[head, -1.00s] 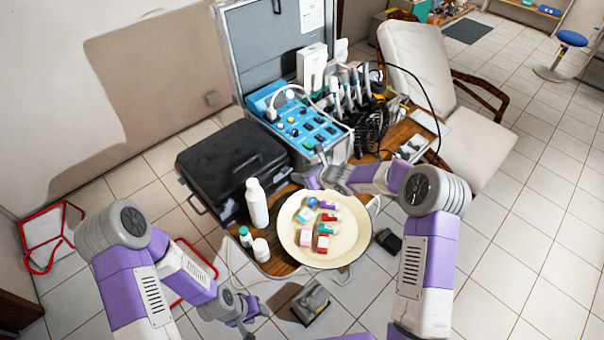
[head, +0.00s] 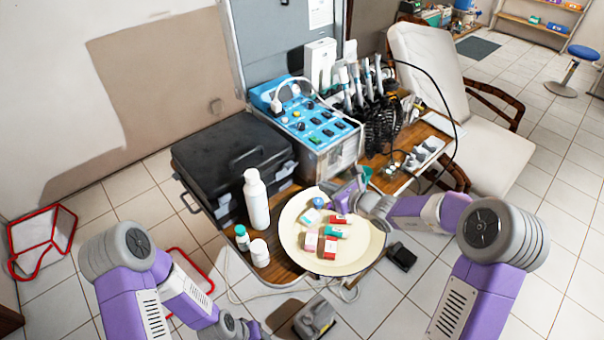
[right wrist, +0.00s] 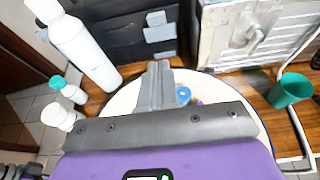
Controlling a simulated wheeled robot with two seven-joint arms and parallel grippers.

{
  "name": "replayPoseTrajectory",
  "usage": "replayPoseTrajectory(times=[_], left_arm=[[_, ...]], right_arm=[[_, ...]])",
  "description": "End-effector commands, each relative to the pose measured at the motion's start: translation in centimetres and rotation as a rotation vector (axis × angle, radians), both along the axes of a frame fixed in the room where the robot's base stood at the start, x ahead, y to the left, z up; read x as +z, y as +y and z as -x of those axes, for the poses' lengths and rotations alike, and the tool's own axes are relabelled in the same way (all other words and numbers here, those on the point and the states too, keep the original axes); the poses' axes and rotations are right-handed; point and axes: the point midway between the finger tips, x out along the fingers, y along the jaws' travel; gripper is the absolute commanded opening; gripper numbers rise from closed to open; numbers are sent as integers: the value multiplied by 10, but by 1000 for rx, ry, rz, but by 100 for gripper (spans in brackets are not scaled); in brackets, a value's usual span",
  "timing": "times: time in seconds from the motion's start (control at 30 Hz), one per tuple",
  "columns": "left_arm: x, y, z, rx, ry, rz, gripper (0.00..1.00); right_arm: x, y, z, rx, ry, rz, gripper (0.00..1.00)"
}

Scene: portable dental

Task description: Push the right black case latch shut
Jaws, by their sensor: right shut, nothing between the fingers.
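The black case (head: 235,155) lies closed to the left of the blue-topped control box in the head view. In the right wrist view its dark front (right wrist: 110,35) is at the top, with the grey latch (right wrist: 160,34) near its right end. I cannot tell whether the latch is open or shut. My right gripper (head: 356,174) is over the plate's far right edge in the head view. In the right wrist view its fingers (right wrist: 157,72) are together, empty, and point toward the latch with a gap between. My left gripper (head: 245,330) is low at the bottom edge, its fingers unclear.
A cream plate (head: 290,250) holds several small boxes. A white bottle (head: 256,200) and two small bottles stand left of it, before the case. The control box (head: 310,125) stands right of the case. A green cup (right wrist: 290,90) is right of my right gripper.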

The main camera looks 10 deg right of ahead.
Motion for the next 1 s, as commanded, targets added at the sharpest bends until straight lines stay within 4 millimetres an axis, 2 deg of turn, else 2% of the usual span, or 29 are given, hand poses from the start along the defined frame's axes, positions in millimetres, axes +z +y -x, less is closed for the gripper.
replayPoseTrajectory(times=[0.37, 0.4, 0.5, 0.7, 1.0], left_arm=[[-18, 0, 0, 0, 0, 0, 43], [-16, 0, 0, 0, 0, 0, 43], [-15, 0, 0, 0, 0, 0, 43], [-13, 0, 0, 0, 0, 0, 43], [-14, 0, 0, 0, 0, 0, 43]], right_arm=[[-31, 46, -61, 3, 1, 0, 0], [-24, 50, -67, 3, -3, -1, 0], [-17, 56, -77, 0, -1, -1, 0], [-11, 63, -87, 1, 1, 0, 0], [-10, 64, -88, 1, 0, 1, 0]])
